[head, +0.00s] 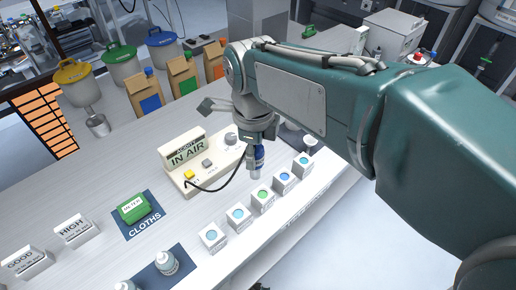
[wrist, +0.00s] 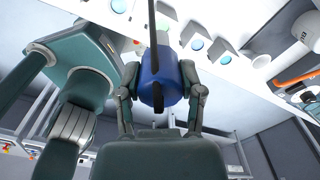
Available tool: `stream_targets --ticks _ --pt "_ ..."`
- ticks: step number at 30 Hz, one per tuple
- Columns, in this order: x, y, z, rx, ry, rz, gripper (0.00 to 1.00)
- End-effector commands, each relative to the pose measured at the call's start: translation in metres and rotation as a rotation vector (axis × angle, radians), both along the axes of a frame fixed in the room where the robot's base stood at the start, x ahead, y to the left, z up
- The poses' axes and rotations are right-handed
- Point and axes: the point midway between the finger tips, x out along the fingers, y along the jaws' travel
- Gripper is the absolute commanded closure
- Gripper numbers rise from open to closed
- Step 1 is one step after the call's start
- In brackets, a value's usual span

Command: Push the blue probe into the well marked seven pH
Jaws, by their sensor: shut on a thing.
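The blue probe (head: 258,158) points down in my gripper (head: 257,146), with a pale lower end above the bench. In the wrist view the probe (wrist: 162,80) sits between the two fingers of my gripper (wrist: 160,92), which is shut on it. A row of several white wells with coloured tops runs along the bench's front edge. The probe hangs above and behind the green-topped well (head: 262,198) and a blue-topped well (head: 284,182). The well labels are too small to read. A black cable runs from the probe to the meter (head: 190,165), whose display reads "IN AIR".
White bottles (head: 166,263) stand on a dark mat at the front. Blocks marked GOOD (head: 27,262) and HIGH (head: 76,231) are at the left. Bags (head: 146,92) and lidded buckets (head: 120,62) line the back.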

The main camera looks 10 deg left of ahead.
Motion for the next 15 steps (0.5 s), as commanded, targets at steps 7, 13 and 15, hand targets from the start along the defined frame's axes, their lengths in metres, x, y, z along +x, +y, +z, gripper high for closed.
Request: stream_targets --ticks 7,13,15 --pt "0.000 -0.009 -0.015 0.006 0.001 -0.003 1.00" --pt "0.000 -0.002 -0.034 0.000 0.001 -0.002 1.00" --pt "0.000 0.000 -0.040 -0.001 0.001 -0.002 1.00"
